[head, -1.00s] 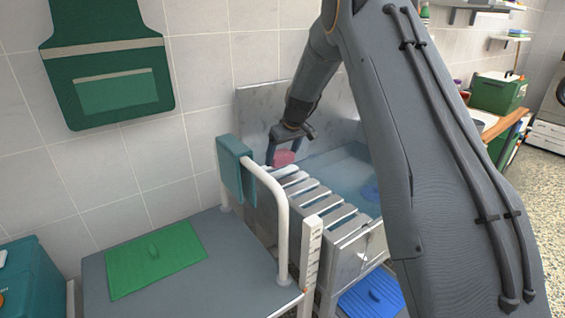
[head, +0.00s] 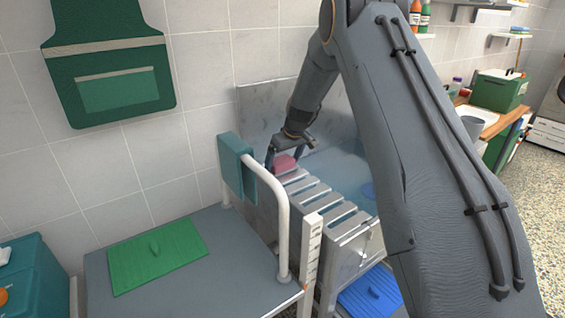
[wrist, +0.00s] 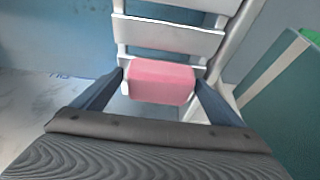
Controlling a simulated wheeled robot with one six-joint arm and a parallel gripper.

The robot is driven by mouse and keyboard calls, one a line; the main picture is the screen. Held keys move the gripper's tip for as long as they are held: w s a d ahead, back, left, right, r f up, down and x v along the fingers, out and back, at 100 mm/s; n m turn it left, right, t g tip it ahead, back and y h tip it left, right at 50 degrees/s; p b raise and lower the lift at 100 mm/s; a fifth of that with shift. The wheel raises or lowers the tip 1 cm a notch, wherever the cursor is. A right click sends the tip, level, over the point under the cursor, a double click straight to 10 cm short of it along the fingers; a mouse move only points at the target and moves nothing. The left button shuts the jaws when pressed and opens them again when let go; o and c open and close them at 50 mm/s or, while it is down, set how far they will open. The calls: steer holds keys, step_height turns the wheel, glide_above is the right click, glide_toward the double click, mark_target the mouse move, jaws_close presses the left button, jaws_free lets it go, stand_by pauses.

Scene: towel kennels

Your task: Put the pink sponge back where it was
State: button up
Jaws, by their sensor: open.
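The pink sponge (head: 284,163) lies on the far end of the slatted rack (head: 314,195), which spans part of the steel tub. In the wrist view the sponge (wrist: 161,82) sits between the two fingers of my gripper (wrist: 160,90), on the last slats of the rack (wrist: 168,38). My gripper (head: 288,158) is open around the sponge, with a small gap visible near the fingers. The finger tips are at about the height of the sponge; whether they touch the rack cannot be told.
A white rail with a teal towel (head: 237,168) stands left of the rack. A grey platform (head: 215,265) carries a green mat (head: 157,256). The steel tub (head: 350,165) has a blue object in it. A blue mat (head: 371,292) lies below.

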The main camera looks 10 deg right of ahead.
steer(key=shift+r, duration=0.3)
steer(key=b+v, duration=0.3)
steer(key=v, duration=0.8)
steer(key=shift+s+r, duration=0.2)
steer(key=shift+r, duration=0.15)
steer(key=shift+r, duration=0.1)
